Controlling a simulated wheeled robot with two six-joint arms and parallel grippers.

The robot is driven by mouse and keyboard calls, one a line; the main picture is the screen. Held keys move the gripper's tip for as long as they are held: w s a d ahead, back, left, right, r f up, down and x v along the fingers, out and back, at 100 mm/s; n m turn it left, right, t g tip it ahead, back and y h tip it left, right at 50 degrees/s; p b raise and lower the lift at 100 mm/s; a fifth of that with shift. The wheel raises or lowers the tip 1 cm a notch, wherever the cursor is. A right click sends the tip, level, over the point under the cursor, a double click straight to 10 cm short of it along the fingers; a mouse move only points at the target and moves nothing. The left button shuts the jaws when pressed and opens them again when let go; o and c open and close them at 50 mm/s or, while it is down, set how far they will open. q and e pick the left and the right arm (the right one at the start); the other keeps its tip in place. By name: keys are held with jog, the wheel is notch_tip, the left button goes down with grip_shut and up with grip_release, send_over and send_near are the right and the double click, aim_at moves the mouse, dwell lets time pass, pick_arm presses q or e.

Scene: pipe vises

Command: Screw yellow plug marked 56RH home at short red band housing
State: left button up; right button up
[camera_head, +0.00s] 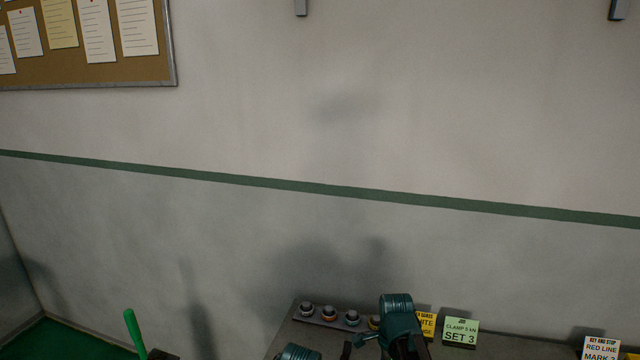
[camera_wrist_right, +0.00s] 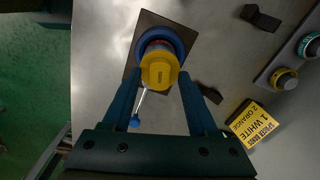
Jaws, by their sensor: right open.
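A yellow plug (camera_wrist_right: 158,72) with a slot-like mark on its face sits at the mouth of a round blue housing (camera_wrist_right: 180,38) in the right wrist view. A bit of red band (camera_wrist_right: 158,44) shows behind the plug. The marking 56RH cannot be read, and how deep the plug sits cannot be told. My right gripper (camera_wrist_right: 158,78) is open, with one finger on each side of the plug; I cannot tell whether they touch it. A shiny lever with a blue knob (camera_wrist_right: 135,122) hangs below the housing. My left gripper is not in view.
A rack (camera_head: 329,320) holds several round plugs at the bench's back left; a yellow-faced one (camera_wrist_right: 284,80) shows in the wrist view. A yellow sign (camera_wrist_right: 250,123) and a green "SET 3" sign (camera_head: 461,331) stand nearby. Dark blocks (camera_wrist_right: 260,18) lie on the bench.

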jog(key=n, duration=0.9)
jog(key=shift+n, duration=0.4)
grip_shut()
dwell(1.1)
jog(key=m, duration=0.8)
